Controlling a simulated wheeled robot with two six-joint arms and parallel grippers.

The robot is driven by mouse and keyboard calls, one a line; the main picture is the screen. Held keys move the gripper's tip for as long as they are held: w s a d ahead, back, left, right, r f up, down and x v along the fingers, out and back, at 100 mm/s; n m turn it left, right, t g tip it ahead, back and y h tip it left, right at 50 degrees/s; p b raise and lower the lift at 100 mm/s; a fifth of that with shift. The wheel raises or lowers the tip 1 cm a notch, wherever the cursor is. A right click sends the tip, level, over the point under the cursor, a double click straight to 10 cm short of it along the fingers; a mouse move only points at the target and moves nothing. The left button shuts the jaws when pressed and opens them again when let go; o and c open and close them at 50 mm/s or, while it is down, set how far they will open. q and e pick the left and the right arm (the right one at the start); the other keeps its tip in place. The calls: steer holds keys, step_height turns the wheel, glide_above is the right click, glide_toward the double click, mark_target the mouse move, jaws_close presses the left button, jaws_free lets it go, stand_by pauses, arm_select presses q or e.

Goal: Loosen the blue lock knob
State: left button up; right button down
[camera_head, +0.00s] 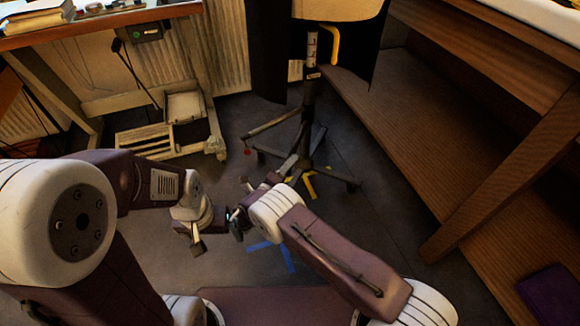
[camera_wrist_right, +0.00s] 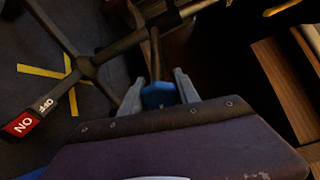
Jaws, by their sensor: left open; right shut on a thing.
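The blue lock knob (camera_wrist_right: 157,96) shows in the right wrist view, on a dark rod of the wheeled stand (camera_head: 309,105). My right gripper (camera_wrist_right: 157,88) has a grey finger on each side of the knob and is shut on it. In the head view my right arm reaches to the stand's lower part, and the knob cannot be made out there. My left gripper (camera_head: 195,243) is open and empty over the floor, to the left of the right arm and apart from the stand.
The stand's legs spread over the dark floor, with yellow tape (camera_wrist_right: 41,71) and blue tape (camera_head: 271,255) nearby. A red ON/OFF label (camera_wrist_right: 20,124) sits on a leg end. A wooden shelf unit (camera_head: 470,130) stands right. A table (camera_head: 110,22) stands at the back left.

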stand_by(0.5)
steer(key=c, duration=0.9)
jaws_free()
